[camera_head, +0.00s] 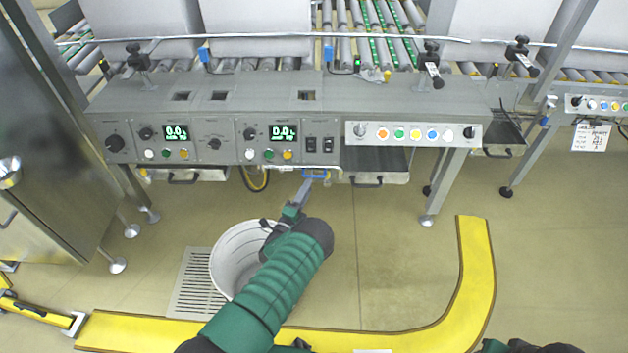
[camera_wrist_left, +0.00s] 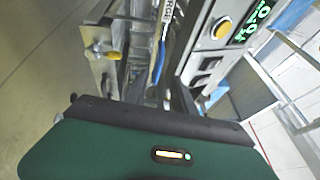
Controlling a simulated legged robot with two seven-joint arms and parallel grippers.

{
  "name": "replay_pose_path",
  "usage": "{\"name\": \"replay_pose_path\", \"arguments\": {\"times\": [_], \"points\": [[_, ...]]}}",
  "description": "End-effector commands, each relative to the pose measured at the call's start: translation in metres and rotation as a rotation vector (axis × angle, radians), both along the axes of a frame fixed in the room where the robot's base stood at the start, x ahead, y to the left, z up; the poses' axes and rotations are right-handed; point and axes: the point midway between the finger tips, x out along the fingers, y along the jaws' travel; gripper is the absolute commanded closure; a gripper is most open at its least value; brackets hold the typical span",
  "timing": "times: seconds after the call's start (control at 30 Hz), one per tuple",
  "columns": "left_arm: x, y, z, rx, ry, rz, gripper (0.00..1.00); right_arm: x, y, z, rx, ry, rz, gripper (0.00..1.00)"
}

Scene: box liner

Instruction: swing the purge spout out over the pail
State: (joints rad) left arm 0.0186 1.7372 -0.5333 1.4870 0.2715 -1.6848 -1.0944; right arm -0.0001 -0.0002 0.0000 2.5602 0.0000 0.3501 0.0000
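The white pail (camera_head: 222,262) stands on the floor, partly hidden behind my left arm. A small blue-handled fitting (camera_head: 315,173) sits under the front edge of the grey control console, and I take it to be the purge spout's handle. My left gripper (camera_head: 307,188) reaches up to just below this fitting; I cannot tell whether it touches it. In the left wrist view a blue bar (camera_wrist_left: 158,64) shows beyond the green housing, beside the console face. The fingers are too small and covered to tell open from shut. Of my right arm only a dark and green part shows at the bottom right.
The grey console (camera_head: 345,95) with displays and knobs spans the space above. A floor drain grate (camera_head: 195,285) lies beside the pail. A support leg (camera_head: 442,190) stands to the right; a metal cabinet (camera_head: 45,150) is at left.

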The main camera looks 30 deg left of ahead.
Motion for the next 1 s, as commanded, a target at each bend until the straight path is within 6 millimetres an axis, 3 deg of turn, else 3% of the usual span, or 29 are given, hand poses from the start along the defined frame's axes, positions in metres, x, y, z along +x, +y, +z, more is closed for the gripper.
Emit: {"name": "replay_pose_path", "arguments": {"times": [0.1,0.3,0.6,0.83,1.0], "points": [[0.028,0.005,-0.001,-0.001,-0.003,-0.001,0.69,0.000,0.000,-0.017,0.000,0.000,0.000,0.64],[0.055,0.011,0.005,-0.004,-0.001,0.001,0.69,0.000,0.000,-0.025,0.000,0.000,0.000,0.64],[0.060,0.010,0.008,-0.002,0.002,0.001,0.69,0.000,0.000,-0.025,0.000,0.000,0.000,0.64],[0.060,0.011,0.008,-0.003,0.001,0.001,0.98,0.000,0.000,-0.025,0.000,0.000,0.000,0.64],[0.060,0.011,0.009,-0.002,0.000,0.002,1.00,0.000,0.000,-0.025,0.000,0.000,0.000,0.64]]}}
